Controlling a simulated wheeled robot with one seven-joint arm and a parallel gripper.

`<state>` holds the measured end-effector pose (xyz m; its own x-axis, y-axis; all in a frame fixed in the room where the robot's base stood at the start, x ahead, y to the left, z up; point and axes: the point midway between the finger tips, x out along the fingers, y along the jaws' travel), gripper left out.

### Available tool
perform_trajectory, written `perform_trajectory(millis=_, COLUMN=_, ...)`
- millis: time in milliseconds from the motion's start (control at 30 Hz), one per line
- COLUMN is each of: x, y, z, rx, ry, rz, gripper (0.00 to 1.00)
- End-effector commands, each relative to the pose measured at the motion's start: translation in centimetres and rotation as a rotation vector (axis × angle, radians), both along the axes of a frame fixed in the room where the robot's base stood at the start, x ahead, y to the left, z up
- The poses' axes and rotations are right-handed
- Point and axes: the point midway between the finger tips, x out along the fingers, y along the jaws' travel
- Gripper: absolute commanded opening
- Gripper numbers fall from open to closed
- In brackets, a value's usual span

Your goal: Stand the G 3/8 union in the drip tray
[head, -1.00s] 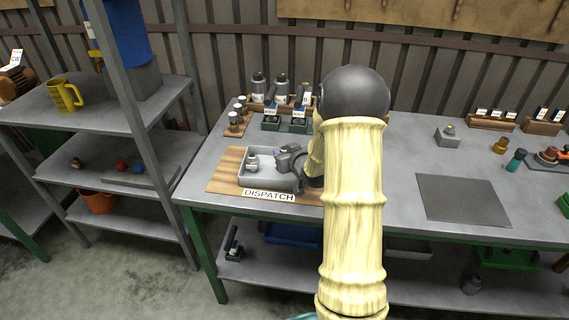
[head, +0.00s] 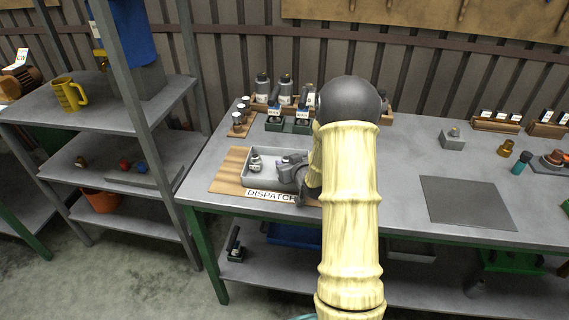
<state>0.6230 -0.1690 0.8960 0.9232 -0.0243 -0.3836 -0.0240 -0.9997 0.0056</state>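The grey drip tray (head: 262,184) lies on a wooden board behind the DISPATCH label. A small grey fitting with a pale label (head: 255,164) stands upright in the tray's left part. I cannot read its label or tell whether it is the G 3/8 union. My gripper (head: 284,168) is low over the tray's right part, to the right of that fitting and apart from it. The fingers are small and partly blocked by my wrist, so I cannot tell whether they are open or hold anything.
Behind the tray stand small labelled holders (head: 288,124) and several grey bottles (head: 285,88). A small wooden rack (head: 238,124) with jars is at the back left. A flat dark mat (head: 468,201) lies to the right. The bench between is mostly clear.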

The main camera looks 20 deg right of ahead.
Motion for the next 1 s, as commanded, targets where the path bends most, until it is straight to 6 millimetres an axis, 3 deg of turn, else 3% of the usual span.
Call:
perform_trajectory(millis=33, x=0.0, y=-0.1, z=0.0, rx=0.000, ry=0.001, rz=-0.003, gripper=0.46)
perform_trajectory(millis=100, x=0.0, y=-0.1, z=0.0, rx=0.000, ry=0.001, rz=-0.002, gripper=0.56)
perform_trajectory(millis=500, x=0.0, y=0.6, z=0.4, rx=0.000, ry=0.001, rz=0.010, gripper=0.56)
perform_trajectory(millis=667, x=-2.0, y=0.6, z=1.2, rx=0.000, ry=0.001, rz=0.008, gripper=0.56)
perform_trajectory(millis=1000, x=-8.2, y=0.6, z=3.8, rx=-0.001, ry=0.000, rz=0.006, gripper=0.56)
